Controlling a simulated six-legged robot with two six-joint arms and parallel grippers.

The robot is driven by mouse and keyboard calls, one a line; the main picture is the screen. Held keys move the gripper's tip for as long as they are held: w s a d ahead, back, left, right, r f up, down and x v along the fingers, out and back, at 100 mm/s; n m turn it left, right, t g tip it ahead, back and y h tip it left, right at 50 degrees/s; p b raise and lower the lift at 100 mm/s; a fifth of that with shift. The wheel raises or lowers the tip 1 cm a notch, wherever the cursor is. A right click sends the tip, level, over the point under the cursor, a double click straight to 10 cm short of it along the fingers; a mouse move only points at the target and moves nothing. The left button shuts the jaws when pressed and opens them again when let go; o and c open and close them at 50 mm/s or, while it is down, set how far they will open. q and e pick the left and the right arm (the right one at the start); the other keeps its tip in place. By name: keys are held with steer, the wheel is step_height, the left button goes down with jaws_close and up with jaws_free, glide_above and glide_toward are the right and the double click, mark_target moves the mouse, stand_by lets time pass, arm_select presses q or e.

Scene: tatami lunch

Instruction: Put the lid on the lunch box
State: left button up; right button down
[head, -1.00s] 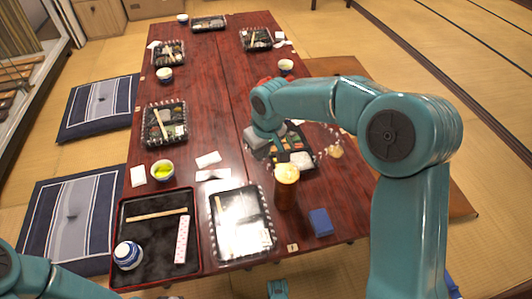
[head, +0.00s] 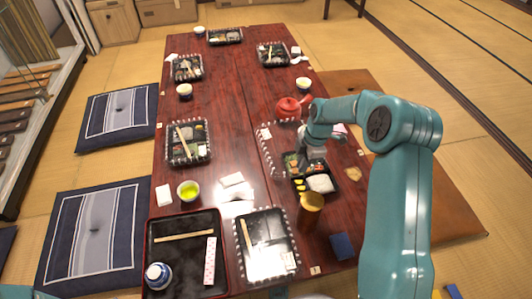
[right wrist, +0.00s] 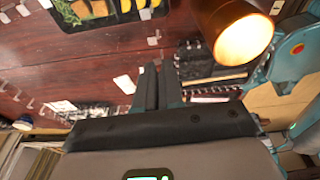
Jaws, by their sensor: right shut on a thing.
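The open lunch box (head: 296,184) is a black tray with rice and colourful food, on the right half of the table. Part of it also shows at the top of the right wrist view (right wrist: 125,18). My right gripper (head: 312,152) is at its far side, low over the food, and shut. A clear lid with a beaded rim (head: 268,156) shows left of and behind the gripper. The lid is so transparent that its outline and its contact with the box are hard to tell. My gripper fingers (right wrist: 158,88) hide the grasp in the right wrist view. My left gripper is out of view.
An amber cup (head: 310,209) stands just in front of the lunch box, with a blue box (head: 342,246) nearby. A red teapot (head: 288,108) stands behind. A covered lunch box (head: 262,262) and a black tray (head: 185,282) are at the near edge.

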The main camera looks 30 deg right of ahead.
glide_above(323, 189)
steer(key=s+a, duration=0.3)
steer(key=d+x, duration=0.1)
steer(key=x, duration=0.4)
steer(key=shift+m, duration=0.3)
steer(key=shift+d+b+x, duration=0.2)
steer(key=shift+b+x, duration=0.4)
steer(key=shift+x, duration=0.4)
steer(key=shift+d+b+x, duration=0.2)
steer(key=shift+b+x, duration=0.4)
steer(key=shift+x, duration=0.45)
steer(key=shift+d+b+x, duration=0.25)
steer(key=shift+b+x, duration=0.35)
steer(key=shift+x, duration=0.4)
steer(key=shift+f, duration=0.15)
steer(key=shift+d+b+x, duration=0.25)
steer(key=shift+b+x, duration=0.9)
steer(key=shift+b, duration=0.2)
steer(key=c, duration=0.6)
jaws_free()
steer(key=shift+c, duration=0.2)
steer(key=a+p+v, duration=0.1)
steer(key=p+v, duration=0.4)
steer(key=v, duration=0.2)
steer(key=shift+w+a+r, duration=0.2)
steer(key=shift+a+r, duration=0.05)
steer(key=shift+r, duration=0.35)
